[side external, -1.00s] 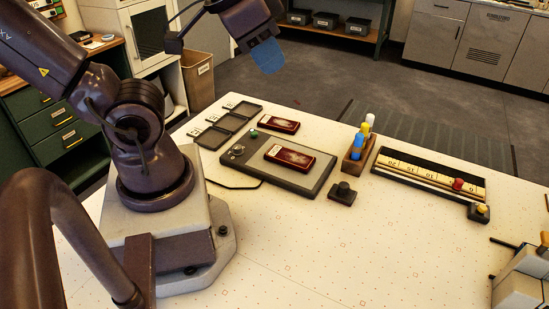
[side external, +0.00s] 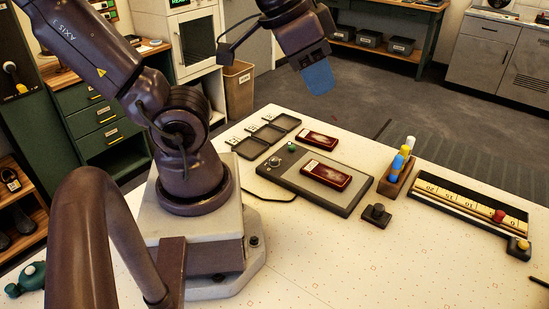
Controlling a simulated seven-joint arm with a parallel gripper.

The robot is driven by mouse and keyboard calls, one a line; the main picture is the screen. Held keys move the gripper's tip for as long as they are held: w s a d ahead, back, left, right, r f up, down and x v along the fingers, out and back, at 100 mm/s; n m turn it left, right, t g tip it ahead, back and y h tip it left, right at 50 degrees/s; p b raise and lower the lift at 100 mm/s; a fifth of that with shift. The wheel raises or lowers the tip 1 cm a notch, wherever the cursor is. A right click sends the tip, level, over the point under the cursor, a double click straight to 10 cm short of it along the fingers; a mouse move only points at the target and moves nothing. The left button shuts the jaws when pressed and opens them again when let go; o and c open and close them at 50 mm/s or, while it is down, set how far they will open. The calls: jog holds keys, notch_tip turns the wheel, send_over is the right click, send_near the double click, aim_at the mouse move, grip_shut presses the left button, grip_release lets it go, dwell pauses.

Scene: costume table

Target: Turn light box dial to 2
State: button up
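The light box (side external: 333,197) is a flat grey panel with a dark edge, lying on the white table. Its small round dial (side external: 275,162) stands at the box's left end; its setting is too small to read. A small green knob (side external: 292,147) is at the far left corner. A dark red framed plate (side external: 327,176) lies on the box. My gripper (side external: 318,77), with a blue fingertip, hangs high above and beyond the box, clear of the dial. The fingers overlap from this side, so their gap is hidden. I see nothing held.
The front of the table (side external: 370,270) is clear.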

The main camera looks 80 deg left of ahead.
jog(key=o, duration=0.4)
jog(key=a+f+n+g, duration=0.1)
jog(key=w+a+f+n+g, duration=0.1)
jog(key=f, duration=0.1)
jog(key=a+f+n+g, duration=0.1)
jog(key=a+f, duration=0.1)
jog(key=shift+w+f+h, duration=0.25)
jog(key=shift+h, duration=0.15)
jog(key=shift+c, duration=0.2)
jog(key=n+g, duration=0.2)
jog(key=n, duration=3.1)
send_over(274, 159)
notch_tip(274, 159, down, 14)
jog(key=shift+y, duration=0.4)
notch_tip(274, 159, down, 12)
jog(key=shift+f, duration=0.25)
jog(key=c, duration=0.9)
